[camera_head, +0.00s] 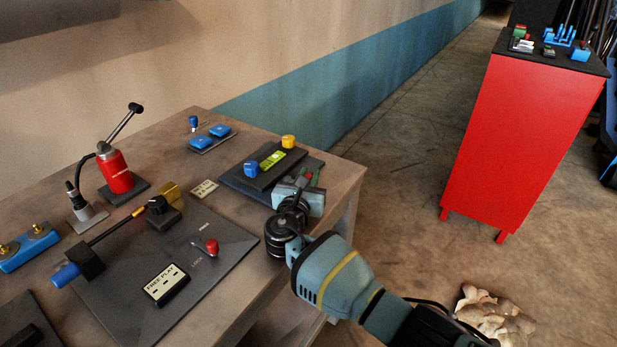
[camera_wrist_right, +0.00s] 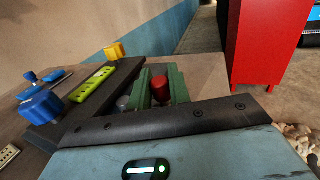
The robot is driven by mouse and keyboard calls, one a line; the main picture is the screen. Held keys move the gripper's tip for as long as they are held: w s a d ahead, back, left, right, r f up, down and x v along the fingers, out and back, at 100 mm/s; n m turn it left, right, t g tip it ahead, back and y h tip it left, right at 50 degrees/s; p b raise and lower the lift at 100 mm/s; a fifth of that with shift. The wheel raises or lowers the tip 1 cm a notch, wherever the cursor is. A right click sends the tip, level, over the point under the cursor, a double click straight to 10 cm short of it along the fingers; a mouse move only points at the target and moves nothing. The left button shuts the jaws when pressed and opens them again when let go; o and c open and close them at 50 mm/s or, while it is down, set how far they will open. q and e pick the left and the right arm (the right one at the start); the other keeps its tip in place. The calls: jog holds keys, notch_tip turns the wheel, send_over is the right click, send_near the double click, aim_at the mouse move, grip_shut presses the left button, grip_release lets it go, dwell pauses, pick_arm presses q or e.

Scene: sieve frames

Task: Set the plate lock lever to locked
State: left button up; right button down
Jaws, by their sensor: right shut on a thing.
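My right gripper (camera_head: 309,180) is at the right end of the dark plate (camera_head: 233,180) that carries a yellow-green level (camera_head: 272,160). In the right wrist view its green fingers (camera_wrist_right: 161,76) are shut on a red knob (camera_wrist_right: 160,90), which sits between them. A grey ball (camera_wrist_right: 122,102) shows just left of the fingers; the knob's stem and base are hidden. A separate lever with a red knob (camera_head: 211,246) stands on the grey panel (camera_head: 226,255) beside the word LOCK, away from the gripper. My left gripper is out of view.
A blue knob (camera_head: 251,169) and a yellow knob (camera_head: 288,141) flank the level. A red bottle jack (camera_head: 115,172), a rod with a blue handle (camera_head: 66,274) and a FREE PLAY block (camera_head: 166,285) occupy the table's left. A red cabinet (camera_head: 510,140) stands apart at right.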

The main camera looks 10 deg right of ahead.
jog(key=c, duration=1.3)
grip_release()
jog(key=shift+c, duration=0.2)
jog(key=shift+s+a+r, duration=0.1)
jog(key=shift+s+a, duration=0.15)
jog(key=shift+s, duration=0.25)
jog(key=p+v, duration=0.1)
jog(key=v, duration=0.5)
jog(key=shift+d, duration=0.1)
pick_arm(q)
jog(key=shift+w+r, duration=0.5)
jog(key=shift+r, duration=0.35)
pick_arm(e)
jog(key=shift+s, duration=0.3)
